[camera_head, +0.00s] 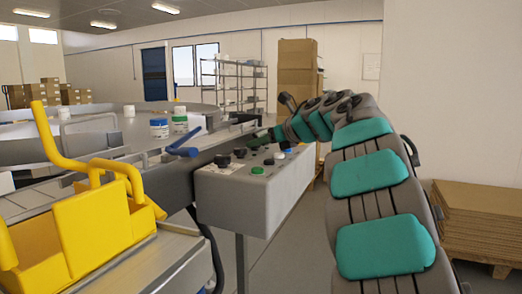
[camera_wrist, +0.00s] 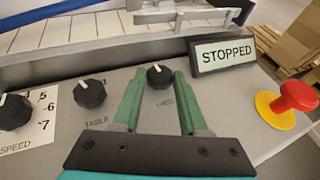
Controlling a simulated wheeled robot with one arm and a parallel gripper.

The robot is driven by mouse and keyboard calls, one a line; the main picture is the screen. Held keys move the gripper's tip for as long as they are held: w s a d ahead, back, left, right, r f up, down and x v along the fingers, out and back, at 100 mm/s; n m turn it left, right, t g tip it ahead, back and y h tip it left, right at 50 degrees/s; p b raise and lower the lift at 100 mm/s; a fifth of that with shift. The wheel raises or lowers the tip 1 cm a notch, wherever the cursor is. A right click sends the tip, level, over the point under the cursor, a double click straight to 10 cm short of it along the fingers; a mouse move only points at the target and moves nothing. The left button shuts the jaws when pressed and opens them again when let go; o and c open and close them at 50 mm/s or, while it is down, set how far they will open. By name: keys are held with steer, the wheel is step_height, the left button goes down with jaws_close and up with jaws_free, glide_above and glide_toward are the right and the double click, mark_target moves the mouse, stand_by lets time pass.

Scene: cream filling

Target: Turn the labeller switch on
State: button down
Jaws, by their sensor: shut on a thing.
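The labeller switch (camera_wrist: 160,76) is a small black rotary knob with a white pointer mark, in the wrist view. Its printed label below is partly hidden by a finger, so I read only its start. My gripper (camera_wrist: 159,88) has its two green fingers on either side of this knob, shut on it. The pointer mark faces the far side, slightly left. In the head view my gripper (camera_head: 264,138) reaches the far part of the grey control panel (camera_head: 230,192); the switch itself cannot be made out there.
Another black knob (camera_wrist: 90,93) and a speed dial (camera_wrist: 14,112) lie left of the switch. A display (camera_wrist: 222,54) reads STOPPED. A red emergency button (camera_wrist: 294,98) on a yellow base is at right. A yellow holder (camera_head: 85,235) and a conveyor stand left of the panel.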

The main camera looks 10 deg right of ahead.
steer(key=m+h, duration=0.1)
steer(key=m+t+h+p, duration=0.1)
steer(key=m+h+p, duration=0.1)
steer(key=shift+s+a+r+h, duration=0.2)
steer(key=shift+a+r+h, duration=0.1)
steer(key=m+t+h+p, duration=0.1)
steer(key=m+h+p, duration=0.1)
steer(key=p, duration=0.1)
steer(key=shift+a+p, duration=0.2)
steer(key=shift+p, duration=0.15)
steer(key=shift+f+m+h+p, duration=0.15)
steer(key=shift+m+h+p, duration=0.35)
steer(key=shift+h+p, duration=0.15)
steer(key=shift+c, duration=2.2)
jaws_free()
steer(key=shift+f, duration=0.1)
steer(key=shift+s, duration=0.1)
steer(key=shift+b+v, duration=0.4)
steer(key=shift+v, duration=3.4)
steer(key=shift+a, duration=0.1)
